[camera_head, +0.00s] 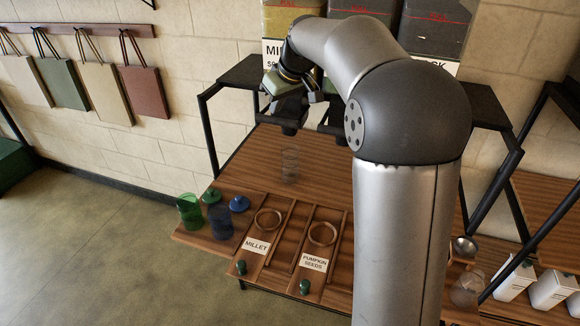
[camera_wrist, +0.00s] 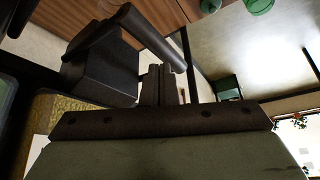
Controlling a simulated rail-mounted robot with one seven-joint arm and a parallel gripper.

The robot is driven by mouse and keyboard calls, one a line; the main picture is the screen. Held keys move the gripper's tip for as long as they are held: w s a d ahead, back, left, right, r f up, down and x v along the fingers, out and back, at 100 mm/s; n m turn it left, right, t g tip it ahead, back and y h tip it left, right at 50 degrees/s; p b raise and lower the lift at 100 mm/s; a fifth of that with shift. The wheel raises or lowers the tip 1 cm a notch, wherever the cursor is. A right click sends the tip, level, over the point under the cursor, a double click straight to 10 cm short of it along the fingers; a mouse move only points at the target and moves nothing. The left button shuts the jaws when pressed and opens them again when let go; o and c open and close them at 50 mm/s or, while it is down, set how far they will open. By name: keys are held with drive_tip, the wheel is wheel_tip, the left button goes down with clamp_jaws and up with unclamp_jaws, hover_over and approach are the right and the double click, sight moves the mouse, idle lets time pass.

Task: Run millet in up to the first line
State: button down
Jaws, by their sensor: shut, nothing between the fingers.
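A clear glass container (camera_head: 290,167) stands on the wooden counter, below the black millet dispenser spout (camera_head: 288,118). It looks empty; any line on it is too small to see. The millet bin (camera_head: 283,20) is at the back, its label partly hidden by my arm. My gripper (camera_wrist: 162,84) is shut and empty, raised beside the dispenser; my arm partly hides it in the head view. In the wrist view a dark cylindrical lever or spout part (camera_wrist: 150,38) is close to the fingers; contact cannot be told. Yellow grain (camera_wrist: 62,106) shows at lower left there.
The counter (camera_head: 250,165) is clear around the glass. In front are a millet tray (camera_head: 245,262) and a pumpkin seeds tray (camera_head: 306,277), each with a ring. Green (camera_head: 190,211) and blue (camera_head: 220,222) tumblers stand at left with lids. A second spout (camera_head: 333,118) is to the right.

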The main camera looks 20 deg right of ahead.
sight(277, 118)
drive_tip(key=shift+f+b, duration=0.35)
drive_tip(key=shift+f, duration=0.05)
drive_tip(key=shift+f+b, duration=0.3)
drive_tip(key=shift+f, duration=0.2)
drive_tip(key=shift+f+b, duration=0.3)
drive_tip(key=shift+b, duration=0.05)
drive_tip(key=shift+f, duration=0.1)
idle(0.4)
drive_tip(key=shift+f+b, duration=0.3)
drive_tip(key=shift+b, duration=0.05)
drive_tip(key=shift+f, duration=0.15)
